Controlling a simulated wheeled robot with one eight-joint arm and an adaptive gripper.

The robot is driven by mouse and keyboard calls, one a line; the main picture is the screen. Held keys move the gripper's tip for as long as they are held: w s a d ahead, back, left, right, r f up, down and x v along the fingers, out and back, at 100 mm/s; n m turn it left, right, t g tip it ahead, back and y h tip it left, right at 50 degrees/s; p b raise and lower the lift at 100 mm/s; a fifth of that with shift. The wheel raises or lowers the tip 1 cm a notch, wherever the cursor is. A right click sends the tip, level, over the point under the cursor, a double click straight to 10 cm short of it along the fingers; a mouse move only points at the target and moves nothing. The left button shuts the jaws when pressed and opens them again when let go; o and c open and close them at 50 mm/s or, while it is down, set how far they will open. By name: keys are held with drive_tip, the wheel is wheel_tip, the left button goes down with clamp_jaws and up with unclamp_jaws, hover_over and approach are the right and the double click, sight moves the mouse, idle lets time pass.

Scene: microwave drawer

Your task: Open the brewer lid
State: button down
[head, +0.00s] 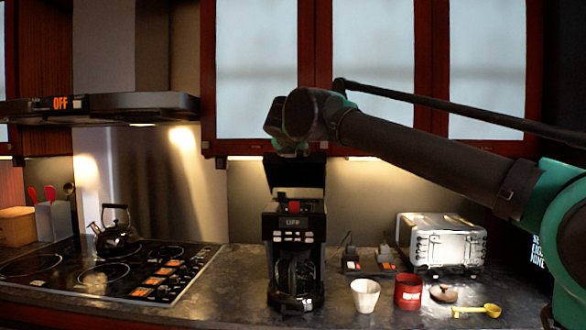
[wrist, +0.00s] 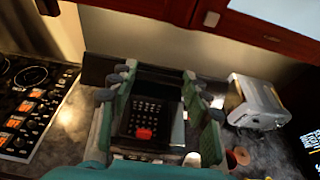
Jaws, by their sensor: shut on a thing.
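The black brewer (head: 293,255) stands on the counter in the middle of the head view, with a display reading "OFF" and a glass carafe (head: 295,273) below. Its dark lid (head: 294,176) is raised and stands about upright above the body. A red part (head: 293,206) shows on the brewer's top. My gripper (head: 290,150) is at the lid's upper edge, shut on the lid; the exact contact is hard to see. In the wrist view, my gripper's green fingers (wrist: 158,92) flank a dark dotted surface with a red part (wrist: 144,133).
A stovetop (head: 105,272) with a kettle (head: 116,232) is at left. A white cup (head: 365,295), a red cup (head: 408,291), a yellow scoop (head: 478,311) and a silver toaster (head: 442,243) are at right. Upper cabinets (head: 370,70) are close behind my arm.

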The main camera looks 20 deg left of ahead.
drive_tip(key=w+a+r+g, duration=0.1)
drive_tip(key=w+a+r, duration=0.1)
drive_tip(key=w+r, duration=0.6)
drive_tip(key=shift+w+a, duration=0.2)
drive_tip(key=shift+w, duration=0.75)
drive_tip(key=c, duration=0.7)
unclamp_jaws()
drive_tip(key=shift+h, duration=0.3)
drive_tip(key=shift+s, duration=0.1)
drive_tip(key=v, duration=1.2)
drive_tip(key=shift+r, duration=0.2)
